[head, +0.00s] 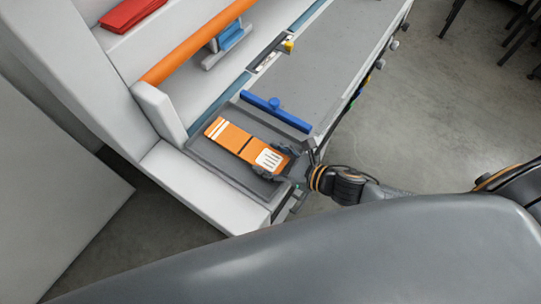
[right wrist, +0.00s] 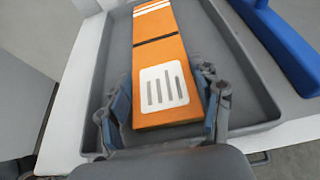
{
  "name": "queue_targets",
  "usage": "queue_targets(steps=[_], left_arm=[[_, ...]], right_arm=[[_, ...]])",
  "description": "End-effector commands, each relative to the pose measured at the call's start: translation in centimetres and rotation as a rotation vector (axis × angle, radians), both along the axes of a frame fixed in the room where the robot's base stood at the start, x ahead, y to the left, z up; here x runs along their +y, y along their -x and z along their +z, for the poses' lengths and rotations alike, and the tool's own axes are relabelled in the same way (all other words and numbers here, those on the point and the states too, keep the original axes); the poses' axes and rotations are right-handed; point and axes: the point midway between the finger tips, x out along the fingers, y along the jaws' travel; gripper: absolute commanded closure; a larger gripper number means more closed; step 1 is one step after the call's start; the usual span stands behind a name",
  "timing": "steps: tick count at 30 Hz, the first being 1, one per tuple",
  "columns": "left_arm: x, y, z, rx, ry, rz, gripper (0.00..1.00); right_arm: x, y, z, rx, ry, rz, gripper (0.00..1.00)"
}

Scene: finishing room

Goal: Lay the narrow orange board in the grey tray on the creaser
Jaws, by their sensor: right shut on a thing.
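The narrow orange board (head: 232,137) has white stripes at its far end, a dark band across the middle and a white label with dark bars at its near end. It is inside the outline of the grey tray (head: 206,158) on the creaser; I cannot tell whether it touches the tray floor. My right gripper (head: 272,162) is shut on its near end. In the right wrist view the board (right wrist: 160,62) runs away between the two fingers (right wrist: 165,108), with the tray wall (right wrist: 252,75) around it. My left gripper is not in view.
A blue bar with a knob (head: 275,110) lies just beyond the tray. An orange roller (head: 195,45), a red item (head: 130,12) and a light blue block (head: 230,38) are farther back. The grey worktop (head: 325,60) is mostly clear.

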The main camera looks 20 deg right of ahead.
Motion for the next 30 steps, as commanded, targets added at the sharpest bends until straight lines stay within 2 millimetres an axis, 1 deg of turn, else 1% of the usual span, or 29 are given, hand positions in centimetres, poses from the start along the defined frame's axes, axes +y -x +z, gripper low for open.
queue_targets(steps=[8,11,12,14,15,24,28,30], left_arm=[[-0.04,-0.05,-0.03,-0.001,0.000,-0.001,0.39],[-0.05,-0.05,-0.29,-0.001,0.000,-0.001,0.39],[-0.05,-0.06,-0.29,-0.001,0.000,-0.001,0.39],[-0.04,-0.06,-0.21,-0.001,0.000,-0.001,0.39],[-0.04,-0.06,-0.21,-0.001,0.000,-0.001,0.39],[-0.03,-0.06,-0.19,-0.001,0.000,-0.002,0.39],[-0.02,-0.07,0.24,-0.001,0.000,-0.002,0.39],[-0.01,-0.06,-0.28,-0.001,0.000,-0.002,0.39]], right_arm=[[0.01,0.00,-0.17,-0.002,-0.001,0.001,0.67],[0.01,0.01,-0.53,-0.001,0.000,0.001,0.67],[-0.01,0.01,-0.57,-0.001,0.000,0.001,0.33],[-0.01,0.01,-0.47,-0.001,0.000,0.001,0.21],[-0.01,0.01,-0.47,-0.001,0.000,0.001,0.12],[-0.02,0.02,-0.45,-0.001,-0.001,0.000,0.12],[-0.04,0.03,0.14,-0.001,-0.001,0.000,0.12],[-0.54,0.64,-0.06,0.002,0.001,0.000,0.12]])
